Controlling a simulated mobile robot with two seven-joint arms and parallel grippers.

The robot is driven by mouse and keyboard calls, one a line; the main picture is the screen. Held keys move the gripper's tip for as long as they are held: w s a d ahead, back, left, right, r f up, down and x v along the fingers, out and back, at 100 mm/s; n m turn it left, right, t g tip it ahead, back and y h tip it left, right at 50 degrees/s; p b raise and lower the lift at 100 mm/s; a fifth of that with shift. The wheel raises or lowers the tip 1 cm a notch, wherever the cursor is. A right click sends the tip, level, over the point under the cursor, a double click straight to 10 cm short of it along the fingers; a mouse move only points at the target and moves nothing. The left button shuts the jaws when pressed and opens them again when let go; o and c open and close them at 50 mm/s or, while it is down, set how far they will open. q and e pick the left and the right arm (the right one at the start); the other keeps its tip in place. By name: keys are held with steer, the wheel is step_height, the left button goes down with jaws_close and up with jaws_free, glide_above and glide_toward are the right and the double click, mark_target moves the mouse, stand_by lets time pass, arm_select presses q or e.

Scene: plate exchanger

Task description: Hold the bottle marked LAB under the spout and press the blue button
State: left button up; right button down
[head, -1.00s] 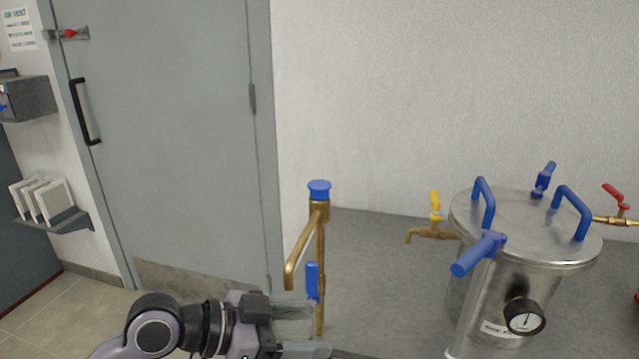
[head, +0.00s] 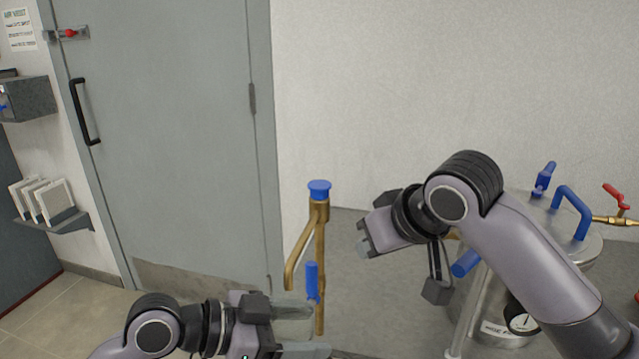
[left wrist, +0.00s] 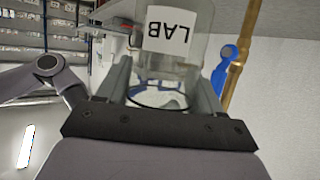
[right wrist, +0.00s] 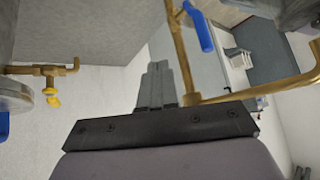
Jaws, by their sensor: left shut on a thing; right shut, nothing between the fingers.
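The clear bottle (left wrist: 188,62) has a white LAB label, upside down in the left wrist view. My left gripper (head: 300,328) is shut on it, low beside the brass post. In the head view the bottle is hard to make out between the fingers. The brass spout (head: 300,252) slants down from the post, its mouth just above my left gripper. The blue button (head: 319,188) caps the post, with nothing touching it. My right gripper (head: 366,243) is shut and empty, right of the post and lower than the button; its closed fingers show in the right wrist view (right wrist: 157,85).
A blue lever (head: 312,281) hangs on the post near my left gripper. A steel vessel (head: 590,240) with blue handles stands at the right, partly behind my right arm. A yellow-handled tap (right wrist: 50,82) shows in the right wrist view. The wall behind is bare.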

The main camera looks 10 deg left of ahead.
steer(key=w+a+r+m+t+y, duration=0.1)
steer(key=w+a+r+m, duration=0.15)
steer(key=r, duration=0.55)
steer(key=w+a+r+m+t+y, duration=0.1)
steer(key=w+r+m, duration=0.3)
steer(key=r, duration=0.4)
step_height(320, 180, up, 4)
steer(key=m+h, duration=0.2)
steer(key=m, duration=0.2)
glide_above(323, 187)
steer(key=shift+r+n, duration=0.1)
steer(key=shift+n, duration=0.15)
steer(key=shift+f, duration=4.4)
steer(key=shift+f, duration=0.15)
steer(key=shift+f, duration=0.3)
steer(key=shift+f, duration=0.55)
